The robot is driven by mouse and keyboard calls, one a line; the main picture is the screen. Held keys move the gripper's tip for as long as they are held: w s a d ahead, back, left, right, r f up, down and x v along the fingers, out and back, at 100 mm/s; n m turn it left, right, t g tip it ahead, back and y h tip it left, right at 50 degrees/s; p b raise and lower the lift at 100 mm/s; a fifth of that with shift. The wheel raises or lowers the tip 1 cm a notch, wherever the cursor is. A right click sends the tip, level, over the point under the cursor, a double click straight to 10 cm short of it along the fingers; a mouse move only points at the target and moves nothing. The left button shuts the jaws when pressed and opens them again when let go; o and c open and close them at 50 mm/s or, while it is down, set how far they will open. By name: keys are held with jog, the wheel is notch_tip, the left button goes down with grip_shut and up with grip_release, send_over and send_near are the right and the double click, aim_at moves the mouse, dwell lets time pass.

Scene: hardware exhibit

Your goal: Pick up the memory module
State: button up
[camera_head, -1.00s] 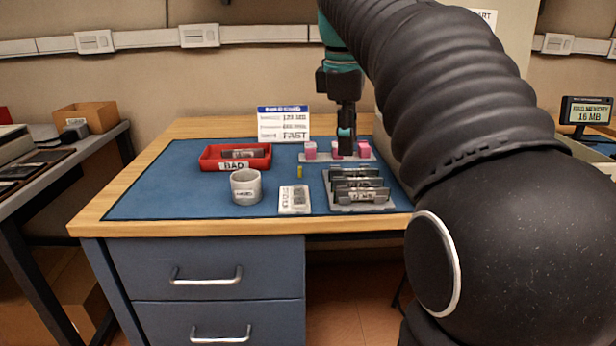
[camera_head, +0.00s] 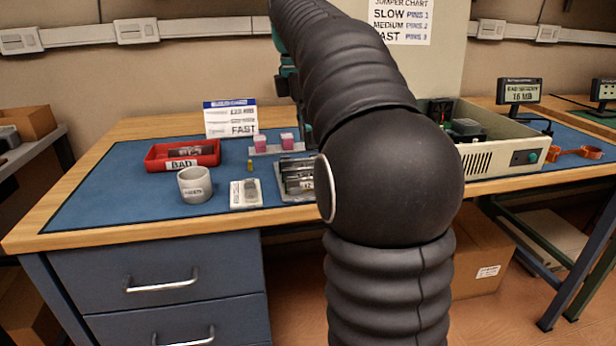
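Dark memory modules stand in a grey rack (camera_head: 284,190) on the blue mat, partly hidden behind my arm. Another dark module (camera_head: 186,152) lies in the red tray (camera_head: 212,159) marked BAD. I cannot tell which module the task means. My gripper (camera_head: 306,132) is mostly hidden behind my arm, above the right part of the mat behind the rack. Its fingertips and anything between them cannot be made out.
A grey cup (camera_head: 195,185), a white card with a grey part (camera_head: 246,194) and a small yellow piece (camera_head: 250,165) stand on the mat. Pink blocks (camera_head: 287,141) sit behind. An open computer case (camera_head: 500,157) is at right. The mat's left side is clear.

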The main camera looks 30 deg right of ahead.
jog(key=shift+s+a+f+b, duration=0.1)
jog(key=shift+f+b, duration=0.3)
jog(key=shift+f, duration=1.4)
jog(key=shift+s+a+f+b, duration=0.1)
jog(key=shift+f+b, duration=0.25)
jog(key=shift+f, duration=1.4)
grip_shut()
